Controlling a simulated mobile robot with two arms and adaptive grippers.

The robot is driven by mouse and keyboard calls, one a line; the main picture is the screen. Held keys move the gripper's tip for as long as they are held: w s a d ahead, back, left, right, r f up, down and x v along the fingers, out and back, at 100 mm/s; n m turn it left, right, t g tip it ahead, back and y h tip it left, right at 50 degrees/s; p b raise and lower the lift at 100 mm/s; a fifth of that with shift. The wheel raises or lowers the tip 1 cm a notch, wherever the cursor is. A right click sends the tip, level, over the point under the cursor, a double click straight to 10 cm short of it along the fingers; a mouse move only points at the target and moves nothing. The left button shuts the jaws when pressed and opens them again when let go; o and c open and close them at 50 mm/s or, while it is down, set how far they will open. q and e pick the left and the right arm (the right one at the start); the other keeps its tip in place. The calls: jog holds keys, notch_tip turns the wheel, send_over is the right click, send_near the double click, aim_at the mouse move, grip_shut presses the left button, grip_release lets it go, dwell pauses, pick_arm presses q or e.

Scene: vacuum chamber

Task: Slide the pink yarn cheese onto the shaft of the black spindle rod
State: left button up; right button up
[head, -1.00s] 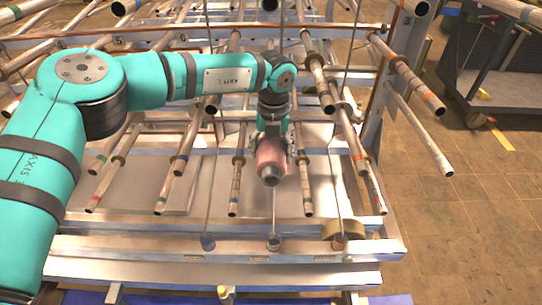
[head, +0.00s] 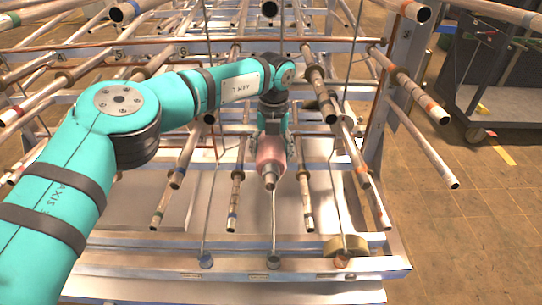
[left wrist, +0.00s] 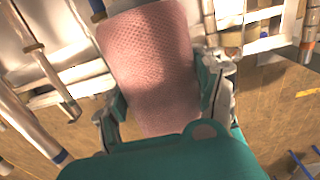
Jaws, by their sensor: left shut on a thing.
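The pink yarn cheese (head: 270,155), with a grey tube end, is held in my left gripper (head: 271,147). In the left wrist view the cheese (left wrist: 150,70) fills the space between the fingers (left wrist: 163,90), which are shut on its sides. A thin upright rod with a dark foot (head: 273,261), which looks like the black spindle rod, stands in the middle of the front rail. Its shaft (head: 274,215) shows below the cheese, in line with it. I cannot tell whether the cheese is around the shaft or in front of it. My right gripper is not in view.
Rods with a blue foot (head: 205,261) and an orange foot (head: 342,262) stand on either side. A tan ring (head: 346,245) lies by the orange foot. Several long tilted pegs (head: 236,195) crowd around the arm. A dark cart (head: 497,85) stands at the right on open floor.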

pick_arm(q)
jog(key=shift+w, duration=0.3)
jog(key=shift+w+f, duration=0.1)
jog(key=shift+w+b, duration=0.45)
jog(key=shift+w+a+f, duration=0.1)
jog(key=shift+w+a, duration=0.1)
jog(key=shift+a, duration=0.15)
jog(key=shift+c, duration=1)
jog(key=shift+d, duration=0.1)
jog(key=o, duration=1.2)
jog(key=shift+s, duration=0.1)
jog(key=o, duration=0.5)
jog(key=shift+d+f, duration=0.1)
jog(key=shift+d, duration=0.1)
jog(key=shift+r, duration=4.6)
